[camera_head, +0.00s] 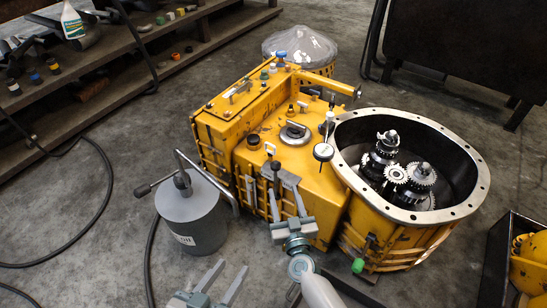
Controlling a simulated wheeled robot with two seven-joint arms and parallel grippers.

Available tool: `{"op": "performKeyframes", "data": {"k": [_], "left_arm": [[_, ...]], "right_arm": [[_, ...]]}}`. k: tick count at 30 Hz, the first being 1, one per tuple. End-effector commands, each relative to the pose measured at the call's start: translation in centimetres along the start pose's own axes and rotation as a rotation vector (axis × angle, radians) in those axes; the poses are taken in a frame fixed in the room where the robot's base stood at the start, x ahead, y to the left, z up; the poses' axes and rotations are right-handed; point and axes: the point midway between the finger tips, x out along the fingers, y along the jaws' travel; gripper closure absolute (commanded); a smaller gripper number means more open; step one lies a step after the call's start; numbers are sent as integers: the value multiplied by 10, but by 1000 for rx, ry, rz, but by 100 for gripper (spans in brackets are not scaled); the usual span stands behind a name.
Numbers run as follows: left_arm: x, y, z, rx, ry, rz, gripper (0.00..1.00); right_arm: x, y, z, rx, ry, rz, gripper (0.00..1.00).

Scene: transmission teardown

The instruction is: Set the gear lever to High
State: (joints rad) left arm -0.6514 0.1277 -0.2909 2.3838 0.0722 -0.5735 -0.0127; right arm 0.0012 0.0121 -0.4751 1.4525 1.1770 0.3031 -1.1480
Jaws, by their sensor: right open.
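The yellow transmission housing (330,195) stands on the floor in the head view. A short dark-topped lever (276,167), which looks like the gear lever, stands beside a small grey plate on its near side. Its High and Low markings are too small to read. My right gripper (287,190) is in front of this side, its two fingers pointing up and apart. The tips are close to the lever and plate; I cannot tell whether they touch. My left gripper (221,274) is at the bottom, its fingers apart and empty, well below the lever.
The open gear case (463,205) is on the right. A dial gauge (323,152) stands on top. Black hose (100,215) lies on the floor. A yellow part (533,262) sits at lower right.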

Motion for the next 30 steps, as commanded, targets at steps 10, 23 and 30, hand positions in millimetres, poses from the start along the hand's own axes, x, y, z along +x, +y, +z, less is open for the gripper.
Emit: {"op": "performKeyframes", "data": {"k": [10, 23, 30], "left_arm": [[2, 9, -27, 16, 164, 17, 61], [-15, 28, -78, 38, 470, 47, 61], [-33, 38, -102, 45, 642, 65, 61]], "right_arm": [[39, 0, 1, 0, 2, 0, 52], [91, 0, 2, -2, 1, -1, 52], [114, 0, 1, -1, 1, -1, 52]]}}
